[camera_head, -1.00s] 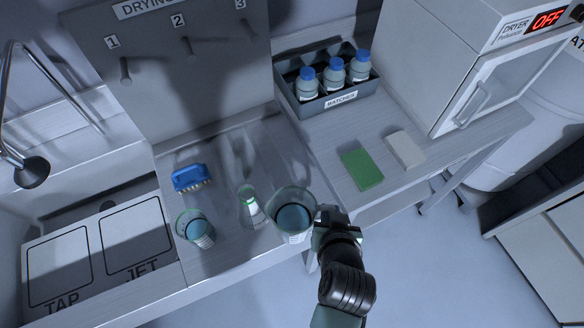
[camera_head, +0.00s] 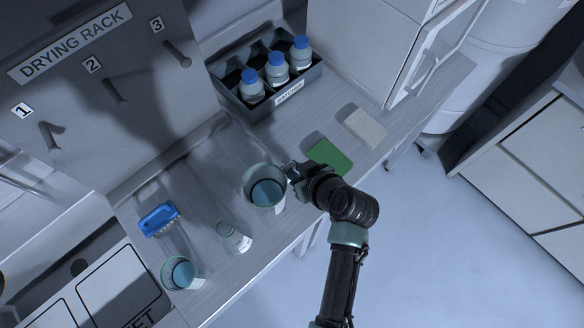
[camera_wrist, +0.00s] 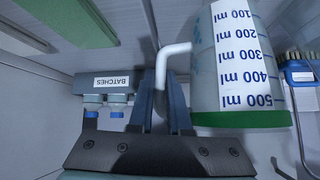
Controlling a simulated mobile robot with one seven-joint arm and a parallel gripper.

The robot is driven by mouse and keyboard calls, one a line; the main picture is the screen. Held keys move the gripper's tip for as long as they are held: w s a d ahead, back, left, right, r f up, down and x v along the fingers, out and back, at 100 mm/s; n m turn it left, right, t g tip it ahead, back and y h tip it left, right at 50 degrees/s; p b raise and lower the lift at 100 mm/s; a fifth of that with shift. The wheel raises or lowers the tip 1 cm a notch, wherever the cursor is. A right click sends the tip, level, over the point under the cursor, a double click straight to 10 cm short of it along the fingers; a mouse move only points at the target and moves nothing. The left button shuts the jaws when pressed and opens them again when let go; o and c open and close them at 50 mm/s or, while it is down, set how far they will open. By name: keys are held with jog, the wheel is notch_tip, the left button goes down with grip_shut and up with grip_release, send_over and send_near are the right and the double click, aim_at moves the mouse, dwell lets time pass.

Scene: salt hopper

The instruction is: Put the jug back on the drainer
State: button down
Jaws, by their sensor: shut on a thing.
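The jug (camera_head: 264,187) is clear, with a green rim and a bluish inside. My gripper (camera_head: 294,174) is at its right side. In the wrist view, the fingers (camera_wrist: 160,70) are shut around the white handle (camera_wrist: 172,55), and the jug (camera_wrist: 235,60) shows a millilitre scale. That view is upside down, so the jug looks about upright, rim up. The jug is over the grey counter (camera_head: 205,185) in front of the drying rack (camera_head: 70,90). I cannot tell whether its base touches. No surface is labelled as a drainer.
A small flask (camera_head: 233,238), a beaker (camera_head: 180,272) and a blue brush (camera_head: 158,219) stand left of the jug. A tray (camera_head: 240,108) of blue-capped bottles is behind. A green pad (camera_head: 328,157) and a pale block (camera_head: 365,127) lie right. The counter behind the jug is clear.

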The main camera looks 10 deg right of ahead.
jog(key=shift+w+f, duration=0.15)
jog(key=shift+f, duration=0.65)
jog(key=shift+f, duration=0.2)
jog(key=c, duration=0.9)
grip_release()
jog(key=shift+o, duration=0.2)
jog(key=shift+r, duration=0.1)
